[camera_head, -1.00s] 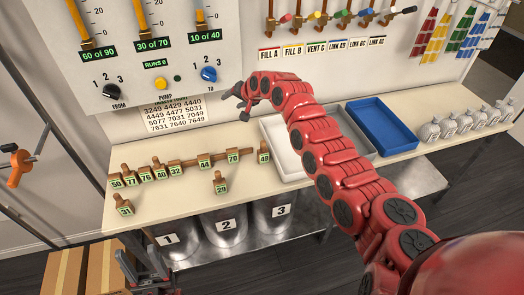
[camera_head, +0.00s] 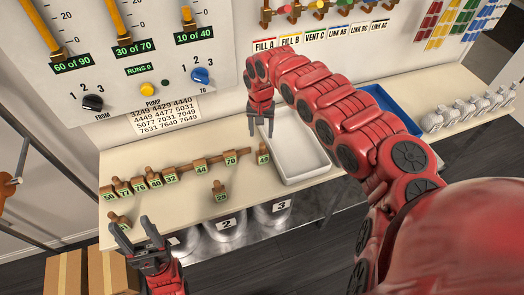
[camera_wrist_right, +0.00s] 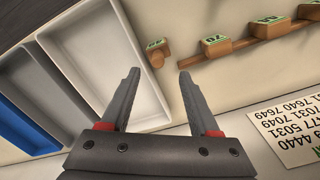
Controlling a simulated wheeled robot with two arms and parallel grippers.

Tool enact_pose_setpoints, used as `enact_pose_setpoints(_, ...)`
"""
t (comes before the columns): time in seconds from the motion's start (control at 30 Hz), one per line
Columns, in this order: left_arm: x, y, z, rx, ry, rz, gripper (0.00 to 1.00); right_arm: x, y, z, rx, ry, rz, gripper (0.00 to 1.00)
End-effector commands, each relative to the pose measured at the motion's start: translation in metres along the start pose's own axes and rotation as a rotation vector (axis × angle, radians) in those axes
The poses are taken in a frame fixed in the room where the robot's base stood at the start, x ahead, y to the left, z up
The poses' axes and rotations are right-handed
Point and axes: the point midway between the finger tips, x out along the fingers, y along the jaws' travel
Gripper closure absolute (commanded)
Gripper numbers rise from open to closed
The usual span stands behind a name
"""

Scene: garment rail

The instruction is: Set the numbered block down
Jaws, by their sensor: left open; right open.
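Numbered blocks with brown pegs and green labels are on the pale bench. Block 49 (camera_head: 263,158) stands apart at the right end, beside the white tray; a block there also shows in the right wrist view (camera_wrist_right: 157,54), beyond the fingertips. Block 29 (camera_head: 219,195) stands in front of the row. Block 31 (camera_head: 122,222) is at the front left, partly hidden by my left gripper. My right gripper (camera_head: 261,130) is open and empty just above block 49; its spread fingers show in the wrist view (camera_wrist_right: 158,82). My left gripper (camera_head: 138,236) is open and empty at the bench's front edge.
Several blocks, including 44 (camera_head: 200,170) and 70 (camera_head: 231,160), line a wooden strip (camera_head: 215,157). The white tray (camera_head: 327,171) is empty. Labelled bins (camera_head: 227,226) stand below the bench. The control panel (camera_head: 130,70) rises behind. Bench is clear between blocks 31 and 29.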

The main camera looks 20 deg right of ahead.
Motion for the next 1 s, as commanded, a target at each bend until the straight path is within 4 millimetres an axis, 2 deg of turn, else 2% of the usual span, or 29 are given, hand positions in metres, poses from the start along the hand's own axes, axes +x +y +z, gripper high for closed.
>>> enact_pose_setpoints(0.1,0.008,0.000,-0.001,0.000,0.000,0.000,0.44,0.018,-0.002,0.001,-0.001,-0.003,-0.003,0.38)
enact_pose_setpoints(0.37,0.013,-0.001,-0.002,0.000,0.000,0.000,0.44,0.034,0.000,0.000,-0.001,0.001,-0.002,0.38)
enact_pose_setpoints(0.57,0.028,-0.001,-0.005,0.000,0.000,0.000,0.44,0.057,0.001,0.001,-0.001,0.000,-0.004,0.38)
enact_pose_setpoints(0.73,0.029,-0.001,-0.005,0.000,0.000,0.000,0.44,0.076,0.002,0.000,0.000,0.003,-0.005,0.38)
enact_pose_setpoints(1.0,0.029,-0.001,-0.005,0.000,0.000,0.000,0.44,0.083,0.004,-0.001,0.000,0.003,-0.001,0.38)
